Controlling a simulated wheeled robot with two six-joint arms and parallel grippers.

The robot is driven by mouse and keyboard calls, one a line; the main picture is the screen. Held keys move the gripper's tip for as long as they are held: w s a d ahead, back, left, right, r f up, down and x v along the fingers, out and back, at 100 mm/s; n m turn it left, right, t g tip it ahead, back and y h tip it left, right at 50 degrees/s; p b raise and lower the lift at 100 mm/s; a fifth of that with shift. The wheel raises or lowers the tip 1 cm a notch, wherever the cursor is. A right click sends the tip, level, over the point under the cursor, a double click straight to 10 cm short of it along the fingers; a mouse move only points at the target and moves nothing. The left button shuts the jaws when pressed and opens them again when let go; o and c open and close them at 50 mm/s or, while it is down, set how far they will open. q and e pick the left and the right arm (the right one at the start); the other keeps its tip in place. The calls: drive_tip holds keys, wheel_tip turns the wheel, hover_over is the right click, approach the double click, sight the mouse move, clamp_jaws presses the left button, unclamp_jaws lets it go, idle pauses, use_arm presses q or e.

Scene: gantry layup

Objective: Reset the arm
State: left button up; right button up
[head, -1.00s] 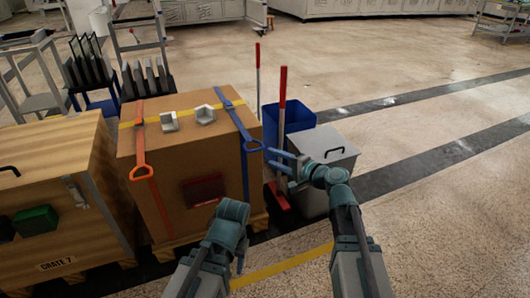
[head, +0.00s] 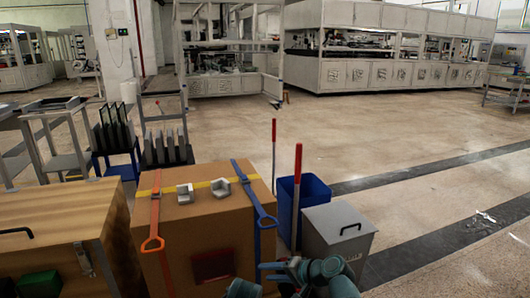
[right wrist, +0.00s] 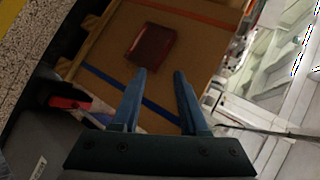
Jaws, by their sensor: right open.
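My right gripper (head: 272,272) is at the bottom of the head view, in front of the right part of the cardboard box (head: 204,219). In the right wrist view its two blue fingers (right wrist: 158,98) are apart with nothing between them. Beyond them that view shows the box side with a dark red label (right wrist: 152,46), a blue strap (right wrist: 135,93) and an orange strap (right wrist: 195,12). At the bottom edge of the head view, left of the right gripper, a small part of my left arm shows. My left gripper's fingers are not visible.
On the box lie two grey corner pieces (head: 220,187), an orange strap (head: 154,225) and a blue strap (head: 262,205). A wooden crate (head: 60,222) stands left. A blue bin (head: 312,193) and grey lidded bin (head: 339,232) stand right. Open floor lies further right.

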drive_tip(key=s+a+f+n+g+h, duration=0.2)
drive_tip(key=s+f+n+g+h, duration=0.35)
drive_tip(key=s+f, duration=0.4)
drive_tip(key=s+d+n+g+h, duration=0.2)
drive_tip(key=s+d+n+h, duration=0.25)
drive_tip(key=s, duration=0.25)
wheel_tip(320, 180, up, 38)
drive_tip(key=m+h+p, duration=0.1)
drive_tip(key=p, duration=3.8)
drive_tip(key=shift+s+d, duration=0.35)
drive_tip(key=shift+d, duration=0.05)
drive_tip(key=shift+f+t, duration=0.1)
drive_tip(key=shift+t, duration=0.15)
